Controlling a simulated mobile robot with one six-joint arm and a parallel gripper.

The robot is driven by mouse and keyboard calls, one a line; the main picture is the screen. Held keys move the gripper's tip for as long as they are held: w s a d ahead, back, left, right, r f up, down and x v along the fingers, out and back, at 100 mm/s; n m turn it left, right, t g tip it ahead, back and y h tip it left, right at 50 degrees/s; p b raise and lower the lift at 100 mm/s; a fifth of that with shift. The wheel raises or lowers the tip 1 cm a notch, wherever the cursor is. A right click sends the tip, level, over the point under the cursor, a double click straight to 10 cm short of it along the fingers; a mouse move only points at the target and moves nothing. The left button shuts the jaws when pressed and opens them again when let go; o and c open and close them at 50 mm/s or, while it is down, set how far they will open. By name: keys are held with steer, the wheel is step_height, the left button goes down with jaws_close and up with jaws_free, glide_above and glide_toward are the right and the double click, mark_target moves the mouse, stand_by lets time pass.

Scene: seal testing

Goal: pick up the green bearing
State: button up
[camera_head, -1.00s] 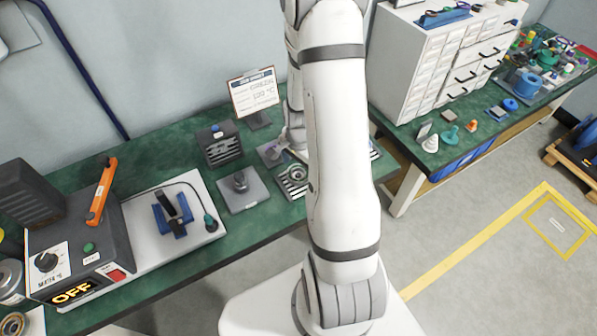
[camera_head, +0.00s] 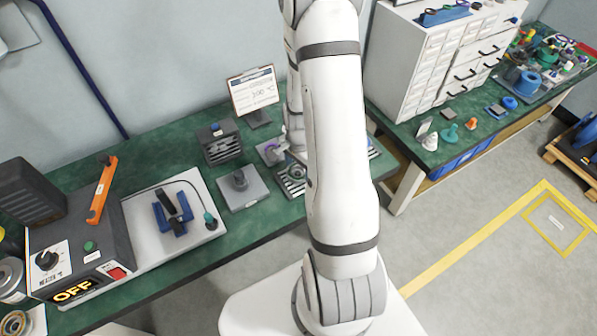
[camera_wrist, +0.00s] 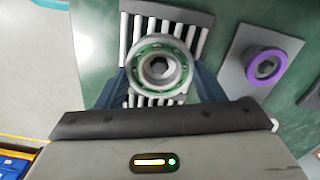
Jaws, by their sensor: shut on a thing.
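The green bearing (camera_wrist: 142,68), a metal ring with a green band and a dark centre, is at upper middle in the wrist view. The dark blue fingers of my gripper (camera_wrist: 160,80) are shut on it, one at each side. Behind it is a striped rack (camera_wrist: 133,28) of pale bars. I cannot tell for sure whether the bearing still touches the rack. In the head view the rack (camera_head: 291,188) shows left of my arm. My arm hides most of the gripper there.
A purple ring (camera_wrist: 265,66) lies on a grey plate (camera_wrist: 236,50) right of the rack. A grey plate with a post (camera_head: 246,195), a black slotted block (camera_head: 221,143) and a sign (camera_head: 253,91) stand nearby. A heater (camera_head: 88,240) stands at the left. A drawer cabinet (camera_head: 415,75) is at the right.

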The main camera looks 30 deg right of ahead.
steer(key=shift+c, duration=0.9)
steer(key=shift+r, duration=0.1)
step_height(320, 180, up, 10)
steer(key=b, duration=0.1)
